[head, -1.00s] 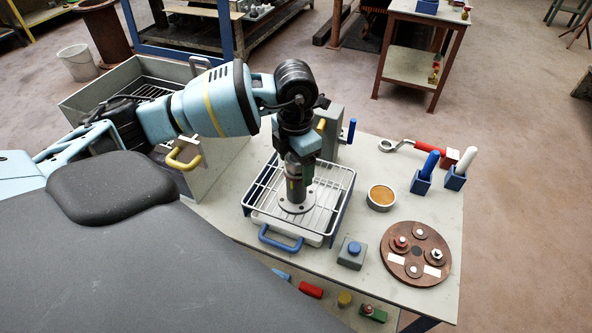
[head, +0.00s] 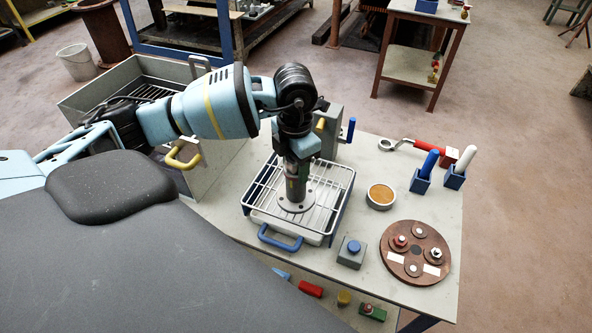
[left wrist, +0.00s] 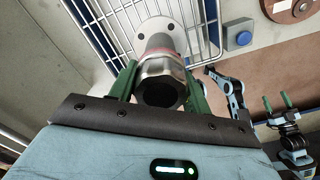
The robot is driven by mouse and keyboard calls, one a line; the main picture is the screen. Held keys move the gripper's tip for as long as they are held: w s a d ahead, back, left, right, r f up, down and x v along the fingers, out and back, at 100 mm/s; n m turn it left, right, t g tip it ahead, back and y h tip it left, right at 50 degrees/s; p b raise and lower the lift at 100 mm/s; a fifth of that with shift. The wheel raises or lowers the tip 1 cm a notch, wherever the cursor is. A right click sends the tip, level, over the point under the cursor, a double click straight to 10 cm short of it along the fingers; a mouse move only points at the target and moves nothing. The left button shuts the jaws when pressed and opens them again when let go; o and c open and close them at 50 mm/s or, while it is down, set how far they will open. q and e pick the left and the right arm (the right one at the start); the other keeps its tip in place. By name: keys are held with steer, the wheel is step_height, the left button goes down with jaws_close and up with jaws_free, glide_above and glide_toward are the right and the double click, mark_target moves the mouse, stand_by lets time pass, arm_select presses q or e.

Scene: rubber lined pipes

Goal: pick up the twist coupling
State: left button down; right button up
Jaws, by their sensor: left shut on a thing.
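The twist coupling (left wrist: 160,75) is a silvery faceted metal collar with a dark open bore, seen end-on in the left wrist view. It sits at the top of a short upright pipe with a round flange (head: 297,204), which stands on a white wire rack (head: 331,212). A reddish ring shows just below the collar. My left gripper (head: 298,178) points straight down over the pipe. Its green fingers are shut on the coupling from both sides, and the gripper hides most of it in the head view. My right gripper (left wrist: 277,101) is empty, its green fingers apart.
Right of the rack are a round tin (head: 381,197), a blue-button box (head: 351,252) and a brown disc with fittings (head: 415,252). A grey crate (head: 95,97) stands left.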

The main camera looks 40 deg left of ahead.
arm_select(q)
steer(key=shift+r, duration=0.1)
steer(key=shift+w+r, duration=0.1)
steer(key=shift+r, duration=0.35)
steer(key=r, duration=0.2)
steer(key=shift+s+d+r, duration=0.25)
steer(key=shift+d+r, duration=0.05)
steer(key=shift+d, duration=0.05)
steer(key=s+d+r, duration=0.1)
steer(key=s+d, duration=0.7)
steer(key=d, duration=0.5)
steer(key=shift+r+b, duration=0.25)
steer(key=shift+b, duration=0.15)
